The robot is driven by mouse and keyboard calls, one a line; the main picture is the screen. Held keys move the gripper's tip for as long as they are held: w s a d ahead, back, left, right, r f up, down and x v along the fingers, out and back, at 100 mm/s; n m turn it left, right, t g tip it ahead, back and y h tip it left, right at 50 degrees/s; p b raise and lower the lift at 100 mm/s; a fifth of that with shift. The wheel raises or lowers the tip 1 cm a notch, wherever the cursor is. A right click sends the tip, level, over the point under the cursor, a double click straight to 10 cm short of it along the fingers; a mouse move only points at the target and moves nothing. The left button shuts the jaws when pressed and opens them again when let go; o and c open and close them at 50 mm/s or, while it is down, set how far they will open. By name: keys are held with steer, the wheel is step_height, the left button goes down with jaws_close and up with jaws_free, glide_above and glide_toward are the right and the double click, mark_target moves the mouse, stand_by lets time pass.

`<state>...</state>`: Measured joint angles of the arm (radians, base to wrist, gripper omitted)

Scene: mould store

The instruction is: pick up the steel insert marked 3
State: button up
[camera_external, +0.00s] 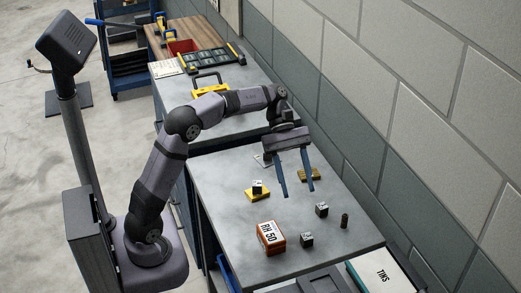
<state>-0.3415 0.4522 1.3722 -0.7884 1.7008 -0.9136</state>
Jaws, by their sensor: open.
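Several small blocks that look like the inserts are on the grey bench top (232,212); their marks are too small to read, so I cannot tell which is 3. One pale-topped block (258,186) sits on a yellow pad (262,196). Two dark blocks with light marks, one to the right (321,209) and one nearer the front (306,240), sit on the bench. My gripper (299,193) points down with its two blue fingers apart and nothing between them. In the picture it is right of the block on the pad and above the dark blocks.
An orange box (270,237) marked RH 50 stands near the front. A dark upright cylinder (345,220) stands at the right. A second yellow pad (310,175) lies behind the right finger. A yellow case (211,89) is farther back. The block wall (350,130) borders the right side.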

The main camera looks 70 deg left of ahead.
mark_target(307, 236)
steer(key=w+a+n+h+b, duration=0.3)
steer(key=w+a+h+b, duration=0.1)
steer(key=b, duration=0.1)
steer(key=shift+y, duration=0.3)
steer(key=f, duration=1.8)
steer(key=shift+s+a+f, duration=0.1)
steer(key=shift+s+f, duration=0.1)
steer(key=shift+f, duration=0.1)
steer(key=shift+p+x, duration=0.45)
steer(key=shift+x, duration=0.55)
steer(key=shift+p+x, duration=0.7)
steer(key=shift+x, duration=1.95)
steer(key=shift+w+f, duration=0.1)
jaws_close()
